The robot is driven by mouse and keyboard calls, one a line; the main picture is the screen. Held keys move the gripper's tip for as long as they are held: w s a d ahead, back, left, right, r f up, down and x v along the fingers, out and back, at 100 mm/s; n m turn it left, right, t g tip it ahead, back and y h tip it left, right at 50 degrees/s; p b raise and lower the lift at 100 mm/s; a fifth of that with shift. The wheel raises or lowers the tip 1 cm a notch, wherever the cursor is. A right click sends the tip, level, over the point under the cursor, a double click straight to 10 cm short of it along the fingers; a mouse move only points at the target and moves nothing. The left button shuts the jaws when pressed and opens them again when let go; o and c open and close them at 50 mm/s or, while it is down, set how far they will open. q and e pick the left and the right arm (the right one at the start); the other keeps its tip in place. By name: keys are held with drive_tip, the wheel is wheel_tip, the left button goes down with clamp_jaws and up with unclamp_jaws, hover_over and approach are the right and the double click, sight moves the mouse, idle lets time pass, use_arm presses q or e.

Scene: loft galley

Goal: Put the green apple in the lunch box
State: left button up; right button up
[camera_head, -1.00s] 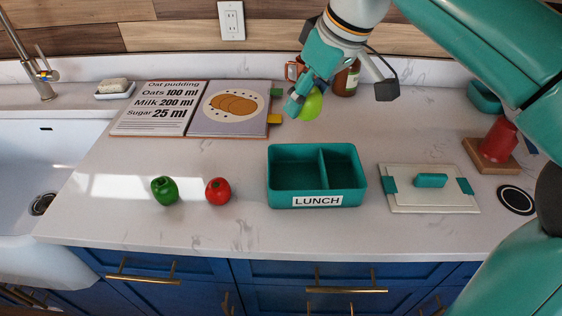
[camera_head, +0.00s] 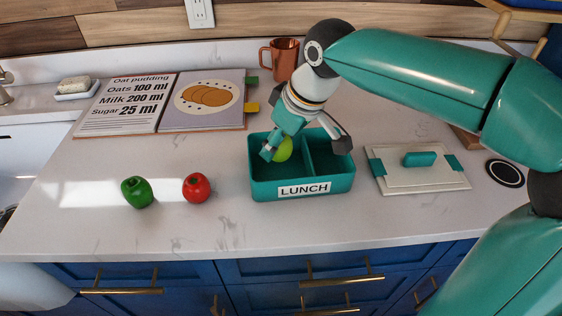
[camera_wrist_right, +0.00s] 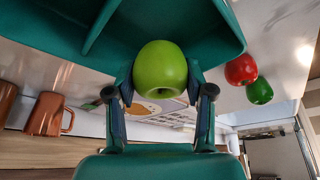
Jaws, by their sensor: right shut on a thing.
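The green apple (camera_head: 283,150) is held between the fingers of my right gripper (camera_head: 275,147). In the wrist view the apple (camera_wrist_right: 160,70) sits between both fingers, with the box wall close beyond it. The lunch box (camera_head: 351,181) is teal, open on top, with a LUNCH label and a divider making two compartments. The gripper and apple are over its left compartment, near the divider; I cannot tell how deep the apple is. My left gripper is not in view.
A green pepper (camera_head: 137,192) and a red tomato-like item (camera_head: 197,187) stand left of the box. The lid (camera_head: 421,180) lies to the right. An open recipe book (camera_head: 158,127), a copper mug (camera_head: 280,58) and a soap dish (camera_head: 76,96) are behind. The front counter is clear.

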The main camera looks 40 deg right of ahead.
sight(280, 173)
wheel_tip(280, 173, down, 5)
drive_tip(key=shift+r+b, duration=0.1)
drive_tip(key=shift+b, duration=0.3)
drive_tip(key=shift+s, duration=0.1)
drive_tip(key=o, duration=1.2)
drive_tip(key=p+v, duration=0.1)
drive_tip(key=v, duration=0.9)
drive_tip(key=shift+s+r+p, duration=0.1)
drive_tip(key=shift+r+p, duration=0.2)
drive_tip(key=shift+r, duration=0.05)
drive_tip(key=shift+s+d+r, duration=0.15)
drive_tip(key=shift+s+r, duration=0.15)
drive_tip(key=shift+r, duration=0.25)
